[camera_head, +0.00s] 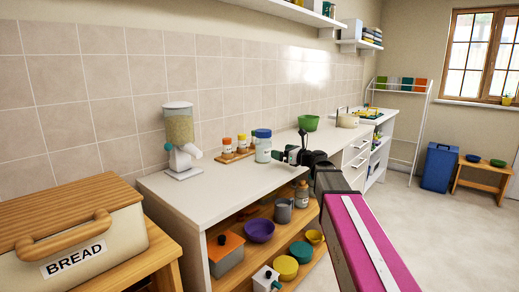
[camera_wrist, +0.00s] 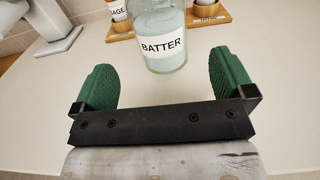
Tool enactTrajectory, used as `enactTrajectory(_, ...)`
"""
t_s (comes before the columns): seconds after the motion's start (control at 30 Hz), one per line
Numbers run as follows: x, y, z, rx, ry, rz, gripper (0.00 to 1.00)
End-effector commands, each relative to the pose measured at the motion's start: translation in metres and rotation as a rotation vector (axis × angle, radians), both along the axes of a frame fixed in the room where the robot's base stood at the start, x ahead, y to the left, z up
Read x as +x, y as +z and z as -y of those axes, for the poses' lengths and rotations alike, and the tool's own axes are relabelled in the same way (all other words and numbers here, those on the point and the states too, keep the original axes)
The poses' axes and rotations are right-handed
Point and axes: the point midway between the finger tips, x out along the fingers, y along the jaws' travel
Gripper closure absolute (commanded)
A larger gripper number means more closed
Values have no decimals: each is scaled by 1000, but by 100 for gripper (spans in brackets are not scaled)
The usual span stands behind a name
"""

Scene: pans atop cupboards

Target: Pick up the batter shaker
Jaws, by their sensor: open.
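The batter shaker (camera_head: 263,147) is a clear jar with a pale blue filling and a blue lid. It stands upright on the white counter near the wall. In the wrist view the shaker (camera_wrist: 161,38) shows its "BATTER" label, and its top is cut off by the frame edge. My gripper (camera_head: 284,155) is over the counter, just right of the shaker in the head view. In the wrist view my gripper (camera_wrist: 163,80) has its two green fingers wide apart and empty. The shaker stands beyond the fingertips, roughly centred between them, with a gap.
A wooden rack (camera_head: 234,154) with orange-topped shakers stands left of and behind the batter shaker. A grain dispenser (camera_head: 181,140) stands further left. The counter (camera_head: 215,181) is clear in front.

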Motion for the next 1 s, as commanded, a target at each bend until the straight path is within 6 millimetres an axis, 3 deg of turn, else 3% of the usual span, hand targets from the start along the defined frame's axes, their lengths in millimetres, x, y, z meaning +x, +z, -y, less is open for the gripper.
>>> enactTrajectory(0.3,29,0,-35,-1,2,1,0)
enactTrajectory(0.57,38,-2,-49,-1,1,1,0)
enactTrajectory(0.83,60,-5,-78,-1,1,1,0)
enactTrajectory(1.0,62,-5,-83,-1,0,1,0)
